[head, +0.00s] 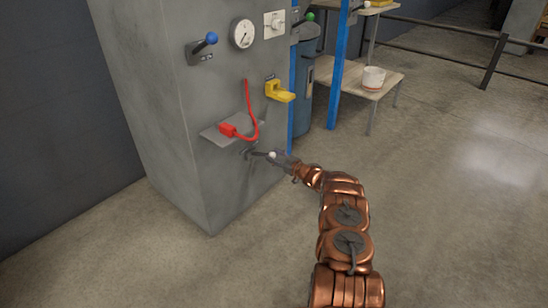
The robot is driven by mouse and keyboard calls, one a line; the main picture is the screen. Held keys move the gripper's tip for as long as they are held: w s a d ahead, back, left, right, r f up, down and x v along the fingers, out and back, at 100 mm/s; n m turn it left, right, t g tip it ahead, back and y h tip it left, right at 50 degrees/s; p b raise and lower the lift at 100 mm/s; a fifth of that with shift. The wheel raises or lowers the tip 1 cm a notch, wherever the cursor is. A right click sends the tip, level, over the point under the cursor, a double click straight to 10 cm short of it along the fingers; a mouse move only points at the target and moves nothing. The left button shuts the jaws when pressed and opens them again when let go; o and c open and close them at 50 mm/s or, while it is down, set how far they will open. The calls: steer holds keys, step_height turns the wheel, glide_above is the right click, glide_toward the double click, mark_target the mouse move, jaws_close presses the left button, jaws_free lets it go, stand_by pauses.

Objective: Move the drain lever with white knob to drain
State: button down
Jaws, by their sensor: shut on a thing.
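The drain lever with white knob (272,154) is low on the front of the grey cabinet (165,130), below a small shelf. Its dark arm runs from a mount on the cabinet to the right, roughly level, with the white knob at the end. My gripper (279,157) comes in from the right and is shut on the lever at its knob end. The fingers are small in this view and partly merge with the dark lever. Any position marks by the lever are too small to read.
A red plug (228,130) with a red cable lies on the small shelf (214,139) just above. A blue post (339,60) and a bench with a white pot (373,79) stand behind. Right floor is clear.

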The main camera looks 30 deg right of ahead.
steer(key=shift+w+d+r, duration=0.25)
steer(key=shift+d+r, duration=0.05)
steer(key=c, duration=0.8)
jaws_free()
steer(key=shift+f, duration=0.1)
steer(key=shift+a, duration=0.1)
steer(key=shift+s+f, duration=0.15)
steer(key=v, duration=1.1)
steer(key=shift+s, duration=0.4)
